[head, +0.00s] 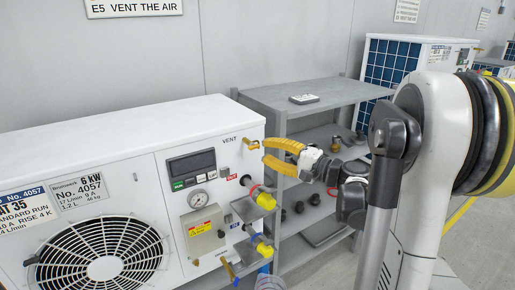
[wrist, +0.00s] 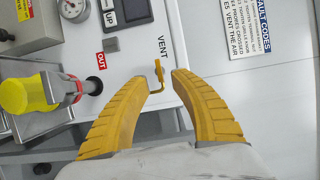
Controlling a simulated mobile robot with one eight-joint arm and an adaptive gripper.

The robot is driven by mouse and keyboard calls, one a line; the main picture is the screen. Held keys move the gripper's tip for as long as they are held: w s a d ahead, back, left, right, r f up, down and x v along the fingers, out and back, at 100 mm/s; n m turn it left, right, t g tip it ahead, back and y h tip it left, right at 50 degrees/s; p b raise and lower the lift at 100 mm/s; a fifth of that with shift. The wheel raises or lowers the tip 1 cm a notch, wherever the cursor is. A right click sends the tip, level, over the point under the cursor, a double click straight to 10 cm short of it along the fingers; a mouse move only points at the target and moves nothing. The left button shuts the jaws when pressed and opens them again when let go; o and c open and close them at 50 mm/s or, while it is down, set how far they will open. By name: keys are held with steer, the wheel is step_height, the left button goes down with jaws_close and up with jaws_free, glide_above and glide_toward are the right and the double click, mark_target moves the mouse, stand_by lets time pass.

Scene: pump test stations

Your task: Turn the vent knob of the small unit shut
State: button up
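The vent knob is a small brass lever (head: 251,143) under the word VENT, high on the right part of the white unit's front (head: 130,170). In the wrist view the knob (wrist: 158,72) stands between my fingertips, nearer the left one. My gripper (head: 266,150) has two yellow ribbed fingers and comes in from the right. In the wrist view the fingers (wrist: 162,76) are spread with a gap around the knob. In the head view the tips are just right of the knob. I cannot tell whether either finger touches it.
Below the knob, hose fittings with yellow parts (head: 265,200) stick out beside red OUT and blue labels. A display panel (head: 191,168) and gauge (head: 197,199) are left of it. A grey shelf (head: 330,92) with small parts stands behind my gripper. Another unit (head: 392,62) is farther back.

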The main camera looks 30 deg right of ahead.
steer(key=v, duration=0.7)
stand_by(0.3)
steer(key=s+a+f+n+g+h, duration=0.1)
steer(key=a+f+n+g, duration=0.15)
steer(key=a, duration=0.65)
steer(key=s+a+f+n+g, duration=0.2)
steer(key=a+f+g, duration=0.2)
steer(key=a, duration=0.5)
steer(key=s+a+f+n+g+h+b, duration=0.1)
steer(key=s+a+f+n+h, duration=0.1)
steer(key=s, duration=0.4)
steer(key=s+a+f+n+g+h, duration=0.1)
steer(key=s+a+f+n+h, duration=0.2)
steer(key=s+n, duration=0.3)
steer(key=shift+s+a+f+n+g+h+b, duration=0.2)
steer(key=shift+s+n+g+h+b, duration=0.2)
steer(key=shift+s+h, duration=0.35)
